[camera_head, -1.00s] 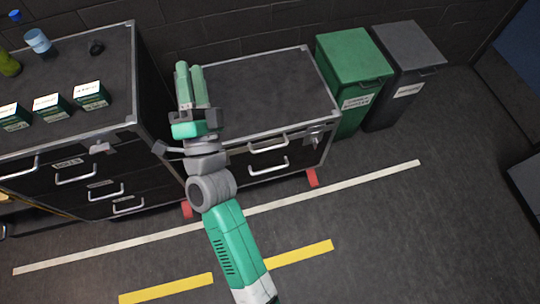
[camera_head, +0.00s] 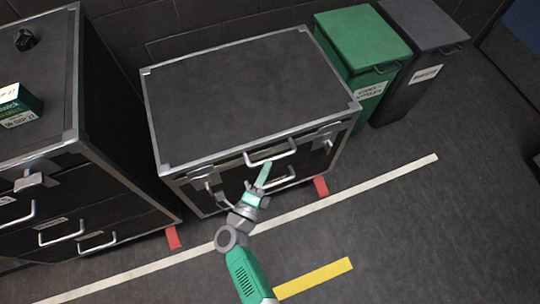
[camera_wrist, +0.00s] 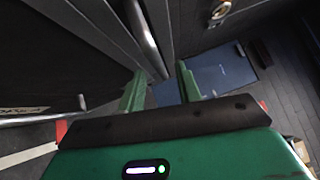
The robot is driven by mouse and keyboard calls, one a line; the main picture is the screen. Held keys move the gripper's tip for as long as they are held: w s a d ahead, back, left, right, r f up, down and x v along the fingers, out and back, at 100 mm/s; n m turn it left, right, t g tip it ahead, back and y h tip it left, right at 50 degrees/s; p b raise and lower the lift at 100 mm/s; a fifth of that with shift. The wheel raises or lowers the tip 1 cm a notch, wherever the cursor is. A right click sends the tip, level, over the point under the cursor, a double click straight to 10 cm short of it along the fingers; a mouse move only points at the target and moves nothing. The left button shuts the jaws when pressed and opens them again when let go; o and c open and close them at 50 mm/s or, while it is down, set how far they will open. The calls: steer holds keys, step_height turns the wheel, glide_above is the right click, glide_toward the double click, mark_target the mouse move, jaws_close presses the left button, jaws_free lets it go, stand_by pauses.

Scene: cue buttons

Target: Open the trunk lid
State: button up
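The black trunk (camera_head: 250,88) with silver edges stands in the middle of the head view, its lid closed. Its front has an upper silver handle (camera_head: 271,154), a lower handle (camera_head: 285,181) and latches near both ends. My gripper (camera_head: 265,168) is in front of the trunk, just below the upper handle. In the wrist view my gripper (camera_wrist: 160,88) has two green fingers apart, with nothing held. A silver bar (camera_wrist: 145,40), seemingly the handle, runs down close to the gap between the fingertips. I cannot tell whether it touches.
A drawer cabinet (camera_head: 38,160) stands left of the trunk with a small box (camera_head: 17,106) on top. A green bin (camera_head: 362,45) and a grey bin (camera_head: 425,28) stand right. Red feet stick out under the trunk. The floor in front is clear, with painted lines.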

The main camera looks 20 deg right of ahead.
mark_target(272, 158)
steer(key=b+x, duration=0.1)
steer(key=x, duration=0.2)
steer(key=shift+w+d+f, duration=0.1)
steer(key=shift+d, duration=0.25)
steer(key=shift+w+d, duration=0.2)
steer(key=shift+w, duration=0.1)
jaws_close()
